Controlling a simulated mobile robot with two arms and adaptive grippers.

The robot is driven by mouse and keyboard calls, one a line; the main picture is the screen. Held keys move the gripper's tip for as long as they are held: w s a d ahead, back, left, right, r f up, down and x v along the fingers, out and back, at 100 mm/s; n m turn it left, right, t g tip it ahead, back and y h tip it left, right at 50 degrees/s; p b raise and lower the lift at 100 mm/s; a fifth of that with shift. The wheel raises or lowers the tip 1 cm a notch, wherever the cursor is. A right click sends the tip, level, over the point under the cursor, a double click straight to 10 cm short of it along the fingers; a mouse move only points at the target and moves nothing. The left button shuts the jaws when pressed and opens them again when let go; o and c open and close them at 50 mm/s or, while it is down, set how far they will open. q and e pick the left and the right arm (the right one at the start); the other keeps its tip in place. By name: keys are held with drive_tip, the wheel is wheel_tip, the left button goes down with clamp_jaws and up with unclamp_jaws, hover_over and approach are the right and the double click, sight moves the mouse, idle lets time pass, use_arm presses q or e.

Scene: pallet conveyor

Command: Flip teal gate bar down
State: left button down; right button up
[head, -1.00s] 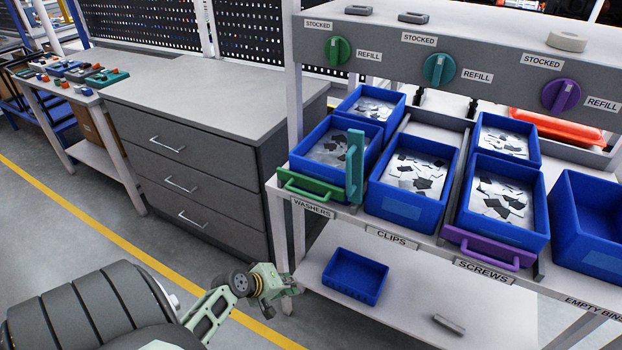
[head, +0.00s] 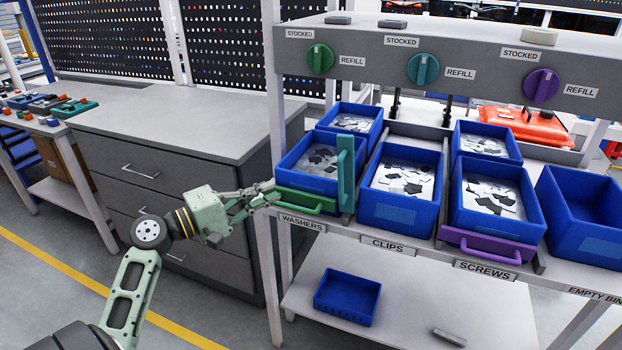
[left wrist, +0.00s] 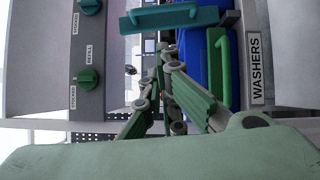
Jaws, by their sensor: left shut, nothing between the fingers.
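The teal gate bar (head: 345,172) stands upright at the left front corner of the clips bin (head: 397,217), with its handle facing left. In the left wrist view, which is turned on its side, the teal gate bar (left wrist: 172,18) lies across the top. My left gripper (head: 270,190) is shut and empty, to the left of the teal bar and beside the left end of the green gate bar (head: 305,201). In the left wrist view the left gripper (left wrist: 167,58) points toward the teal bar, apart from it. My right gripper is not in view.
The green bar lies flat before the washers bin (head: 290,170); the purple bar (head: 490,246) lies flat before the screws bin (head: 470,222). Green, teal (head: 423,69) and purple dials are on the panel above. A grey drawer cabinet (head: 150,172) stands to the left.

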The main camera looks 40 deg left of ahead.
use_arm(q)
drive_tip(key=d+p+x, duration=0.1)
drive_tip(key=p+x, duration=0.1)
drive_tip(key=x, duration=0.4)
drive_tip(key=s+d+p+x, duration=0.1)
drive_tip(key=p+x, duration=0.1)
drive_tip(key=x, duration=0.4)
drive_tip(key=shift+w+d+p, duration=0.35)
drive_tip(key=shift+w+d, duration=0.05)
drive_tip(key=shift+d, duration=0.1)
drive_tip(key=shift+r, duration=0.1)
